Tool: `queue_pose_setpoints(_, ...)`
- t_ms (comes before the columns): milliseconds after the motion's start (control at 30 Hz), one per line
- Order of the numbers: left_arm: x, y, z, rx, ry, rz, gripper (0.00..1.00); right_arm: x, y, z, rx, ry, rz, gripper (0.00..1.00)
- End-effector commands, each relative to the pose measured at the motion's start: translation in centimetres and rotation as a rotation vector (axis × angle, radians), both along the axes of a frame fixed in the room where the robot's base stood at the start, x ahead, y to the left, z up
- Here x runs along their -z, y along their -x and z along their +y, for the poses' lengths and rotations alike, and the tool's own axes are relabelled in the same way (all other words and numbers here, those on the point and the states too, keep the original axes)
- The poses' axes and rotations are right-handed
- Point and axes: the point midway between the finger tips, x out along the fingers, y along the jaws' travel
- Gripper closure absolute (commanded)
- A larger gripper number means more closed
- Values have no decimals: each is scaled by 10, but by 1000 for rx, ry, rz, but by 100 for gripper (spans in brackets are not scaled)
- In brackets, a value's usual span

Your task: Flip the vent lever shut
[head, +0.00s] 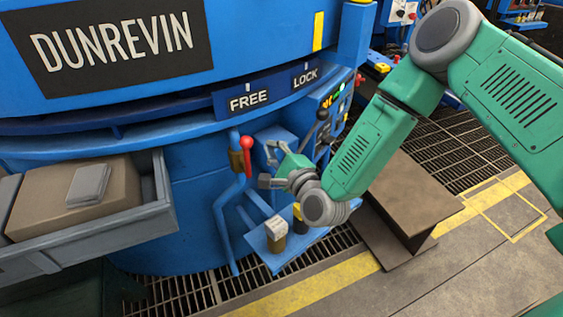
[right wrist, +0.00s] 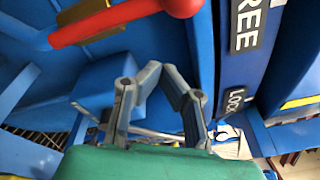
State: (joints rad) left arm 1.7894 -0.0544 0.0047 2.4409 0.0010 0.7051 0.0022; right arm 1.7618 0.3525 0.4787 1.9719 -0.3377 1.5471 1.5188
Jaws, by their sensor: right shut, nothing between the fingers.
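The vent lever (head: 247,158) is a red handle with a round knob at its upper end, on a brass valve (head: 236,161) on a blue pipe. It runs nearly upright in the head view. In the right wrist view the red lever (right wrist: 120,20) crosses the top, knob to the right. My right gripper (head: 267,166) is just right of the lever in the head view, apart from it. In the right wrist view the gripper (right wrist: 160,85) is below the lever. It is shut and empty. My left gripper is not in view.
A blue furnace with FREE (head: 249,100) and LOCK (head: 305,76) plates stands behind. A grey tray (head: 95,225) with a brown block juts out left. A small blue shelf (head: 262,240) lies below my gripper. A brown steel beam (head: 412,205) stands on the right.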

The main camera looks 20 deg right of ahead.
Motion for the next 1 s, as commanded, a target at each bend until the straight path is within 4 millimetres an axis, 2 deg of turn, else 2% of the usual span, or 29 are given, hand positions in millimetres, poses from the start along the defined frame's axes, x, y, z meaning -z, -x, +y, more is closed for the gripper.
queue_pose_setpoints(100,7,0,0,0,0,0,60,1,-25,4,0,1,-5,100)
queue_pose_setpoints(200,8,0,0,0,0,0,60,-9,-13,19,-4,-1,-1,100)
queue_pose_setpoints(400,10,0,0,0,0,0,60,-17,-5,31,0,0,0,100)
queue_pose_setpoints(1000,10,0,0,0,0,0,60,-20,-8,31,2,25,-5,100)
